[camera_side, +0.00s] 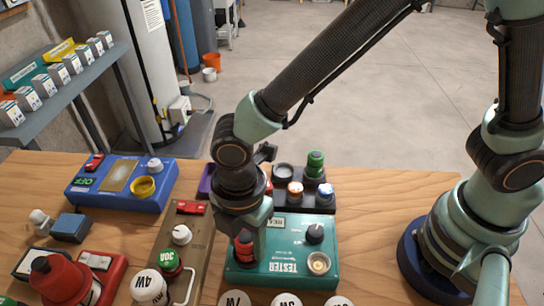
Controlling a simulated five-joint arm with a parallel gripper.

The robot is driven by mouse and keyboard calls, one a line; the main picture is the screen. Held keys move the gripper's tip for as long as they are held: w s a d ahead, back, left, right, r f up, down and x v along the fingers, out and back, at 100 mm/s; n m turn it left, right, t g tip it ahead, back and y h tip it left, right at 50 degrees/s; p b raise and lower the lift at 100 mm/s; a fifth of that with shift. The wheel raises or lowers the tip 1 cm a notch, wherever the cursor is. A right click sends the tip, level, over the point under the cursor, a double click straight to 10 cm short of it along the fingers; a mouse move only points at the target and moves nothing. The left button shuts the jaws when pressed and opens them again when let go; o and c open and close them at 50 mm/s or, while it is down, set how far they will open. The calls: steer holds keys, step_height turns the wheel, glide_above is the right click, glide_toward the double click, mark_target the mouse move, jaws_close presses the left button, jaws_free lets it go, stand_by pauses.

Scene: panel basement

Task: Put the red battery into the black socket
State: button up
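My gripper (252,243) points down over the left part of the teal tester box (292,270). A small red cylinder with dark parts, likely the red battery (242,247), is at its fingertips. The near finger covers part of it, so I cannot tell whether the fingers grip it or stand around it. Behind my gripper is a black holder (303,204) with several round places.
A blue box (122,197) with a yellow ring stands at the back left. White round knobs line the front edge. The tabletop (380,200) right of the holder is clear.

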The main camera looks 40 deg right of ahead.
mark_target(246, 236)
stand_by(0.3)
steer(key=shift+r, duration=5.5)
steer(key=shift+d, duration=0.1)
steer(key=w+d+r+m+t, duration=0.1)
steer(key=d+r+m+t, duration=0.1)
steer(key=d+m, duration=0.5)
steer(key=w+d+r+m+t, duration=0.1)
steer(key=d+r+m, duration=0.1)
steer(key=d+m, duration=0.5)
steer(key=w+d+r+m+t, duration=0.2)
steer(key=d+m, duration=0.5)
steer(key=d, duration=0.7)
steer(key=shift+d+r+t, duration=0.25)
steer(key=shift+r+t, duration=0.05)
steer(key=shift+r, duration=0.05)
